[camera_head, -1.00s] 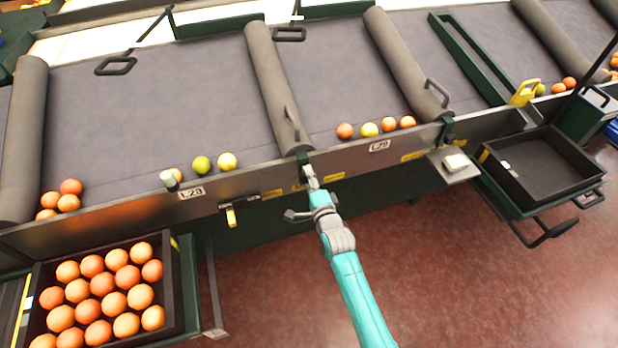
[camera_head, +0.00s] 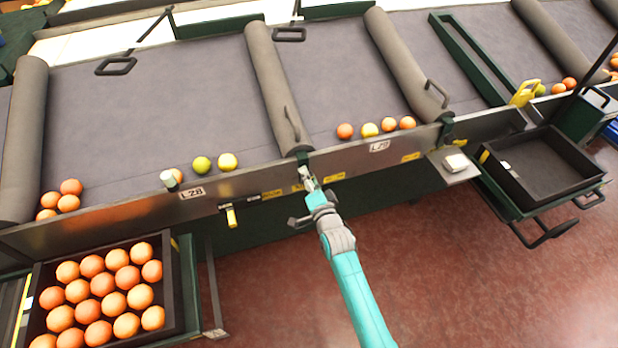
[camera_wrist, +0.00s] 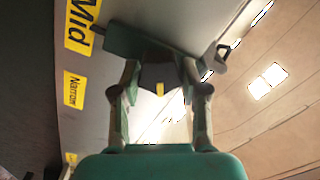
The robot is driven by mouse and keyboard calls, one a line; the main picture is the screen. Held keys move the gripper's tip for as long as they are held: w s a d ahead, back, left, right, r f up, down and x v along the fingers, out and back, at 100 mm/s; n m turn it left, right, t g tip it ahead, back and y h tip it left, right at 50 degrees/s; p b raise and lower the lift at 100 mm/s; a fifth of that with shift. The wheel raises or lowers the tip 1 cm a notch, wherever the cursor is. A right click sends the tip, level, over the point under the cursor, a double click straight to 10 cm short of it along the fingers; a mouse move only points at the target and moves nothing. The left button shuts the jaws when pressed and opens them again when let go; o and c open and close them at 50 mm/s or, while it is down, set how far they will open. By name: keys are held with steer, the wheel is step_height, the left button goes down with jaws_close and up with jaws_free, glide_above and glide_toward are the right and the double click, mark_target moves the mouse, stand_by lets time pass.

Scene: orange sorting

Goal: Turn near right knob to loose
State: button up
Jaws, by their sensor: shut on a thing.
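My gripper (camera_head: 305,178) is at the metal front rail, just below the foot of the middle grey roller. In the wrist view my gripper (camera_wrist: 160,92) has its two fingers closed on the sides of a dark knob (camera_wrist: 158,74). A dark green bar (camera_wrist: 150,40) lies slantwise just beyond the fingertips. Yellow labels reading "Mid" (camera_wrist: 82,22) and "Narrow" (camera_wrist: 74,89) are on the rail to the left. In the head view the knob is mostly hidden by my gripper, and its turn setting cannot be told.
A yellow-handled lever (camera_head: 231,216) hangs on the rail to the left. A crate of oranges (camera_head: 172,318) stands at lower left, and an empty black tray (camera_head: 566,150) at right. Several fruits rest along the rail. The red floor (camera_head: 470,270) is clear.

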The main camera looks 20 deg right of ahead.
steer(key=n, duration=0.6)
steer(key=shift+a, duration=0.1)
steer(key=n, duration=0.6)
steer(key=shift+a+r, duration=0.1)
steer(key=shift+a, duration=0.05)
stand_by(0.5)
steer(key=o, duration=1.2)
steer(key=shift+c, duration=0.2)
steer(key=s, duration=1.2)
